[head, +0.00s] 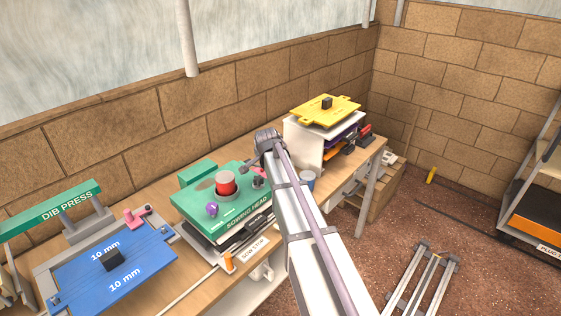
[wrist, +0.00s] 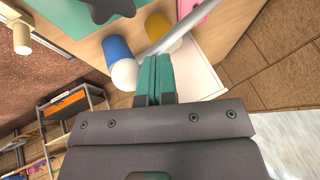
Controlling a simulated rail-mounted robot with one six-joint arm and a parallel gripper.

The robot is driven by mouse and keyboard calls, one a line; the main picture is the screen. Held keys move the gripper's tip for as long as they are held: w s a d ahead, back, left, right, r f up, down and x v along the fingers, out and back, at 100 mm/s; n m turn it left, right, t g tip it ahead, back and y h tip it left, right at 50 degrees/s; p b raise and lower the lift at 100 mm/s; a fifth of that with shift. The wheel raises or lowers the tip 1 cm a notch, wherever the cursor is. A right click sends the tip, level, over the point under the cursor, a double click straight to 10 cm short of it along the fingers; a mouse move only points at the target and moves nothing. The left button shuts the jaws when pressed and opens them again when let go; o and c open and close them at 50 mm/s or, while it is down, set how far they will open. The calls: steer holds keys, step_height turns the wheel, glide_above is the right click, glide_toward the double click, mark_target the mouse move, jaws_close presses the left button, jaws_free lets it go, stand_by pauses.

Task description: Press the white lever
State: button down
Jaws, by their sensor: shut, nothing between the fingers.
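No part is clearly marked as the white lever. A thin white rod (head: 190,289) slants across the bench front towards an orange-capped piece near the SOW STOP label. I cannot tell if it is the lever. My gripper (wrist: 153,78) is shut and empty, its teal fingers together. In the wrist view a blue cylinder with a rounded white end (wrist: 124,73) is close left of the fingertips, and a pale grey bar (wrist: 172,37) passes beyond them. I cannot tell if the fingers touch either. In the head view my arm hides part of the bench, and the fingertips are unclear.
The green SOWING HEAD machine (head: 205,198) with a red button stands left of my arm. A blue plate (head: 130,268) marked 10 mm lies further left. A white stand (head: 303,144) topped by a yellow plate (head: 325,110) is behind right. A shelf rack (head: 530,190) stands at far right.

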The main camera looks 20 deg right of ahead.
steer(key=shift+s+f, duration=0.3)
steer(key=shift+s+f+b, duration=0.1)
steer(key=shift+s+b, duration=0.05)
steer(key=shift+b, duration=0.15)
steer(key=w+r+p+v, duration=0.1)
steer(key=w+p+v, duration=0.1)
steer(key=p+v, duration=1)
steer(key=shift+s+a+r, duration=0.25)
steer(key=shift+r, duration=0.35)
